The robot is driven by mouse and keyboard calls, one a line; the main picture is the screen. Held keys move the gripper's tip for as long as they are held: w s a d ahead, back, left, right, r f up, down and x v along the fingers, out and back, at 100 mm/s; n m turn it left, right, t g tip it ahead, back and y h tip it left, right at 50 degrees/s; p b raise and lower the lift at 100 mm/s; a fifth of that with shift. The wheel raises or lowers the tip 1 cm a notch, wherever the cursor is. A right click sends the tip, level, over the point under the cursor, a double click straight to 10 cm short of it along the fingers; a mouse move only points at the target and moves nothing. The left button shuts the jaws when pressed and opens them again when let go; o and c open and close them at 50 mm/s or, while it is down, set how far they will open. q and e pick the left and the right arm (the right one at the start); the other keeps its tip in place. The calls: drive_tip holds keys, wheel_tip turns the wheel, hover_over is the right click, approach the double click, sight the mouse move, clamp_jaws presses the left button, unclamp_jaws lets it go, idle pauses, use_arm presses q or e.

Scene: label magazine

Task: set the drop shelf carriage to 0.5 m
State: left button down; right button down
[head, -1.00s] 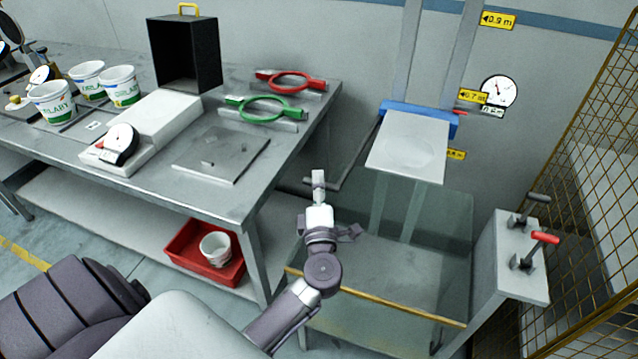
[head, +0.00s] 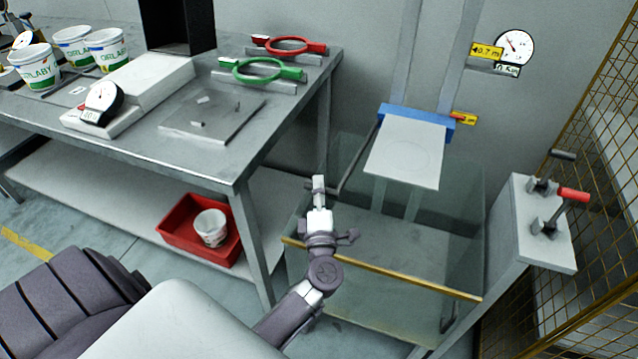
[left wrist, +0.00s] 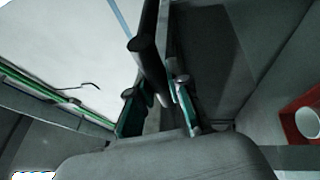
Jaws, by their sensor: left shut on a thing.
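The drop shelf carriage is a blue block (head: 412,118) with a white plate (head: 402,160) on vertical rails (head: 424,55). A small red pointer at its right lies against a partly covered yellow label (head: 465,118), apparently 0.5 m. The 0.7 m label (head: 487,52) is well above. A dark lever (head: 357,162) runs from the carriage's left side down to a handle. My left gripper (head: 319,186) is shut on that handle. In the left wrist view the dark handle (left wrist: 148,65) sits between the fingers (left wrist: 158,98). My right gripper is out of view.
A glass-walled bay (head: 400,250) with a yellow front edge lies under the carriage. A grey pedestal (head: 540,225) with black and red levers stands right, beside mesh fencing (head: 600,130). The workbench (head: 150,165) is left, with a red bin (head: 180,235) below. A dial (head: 515,47) hangs above.

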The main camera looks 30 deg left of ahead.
use_arm(q)
drive_tip(key=shift+f, duration=0.25)
drive_tip(key=c, duration=1.1)
unclamp_jaws()
drive_tip(key=shift+d, duration=0.1)
drive_tip(key=v, duration=1.2)
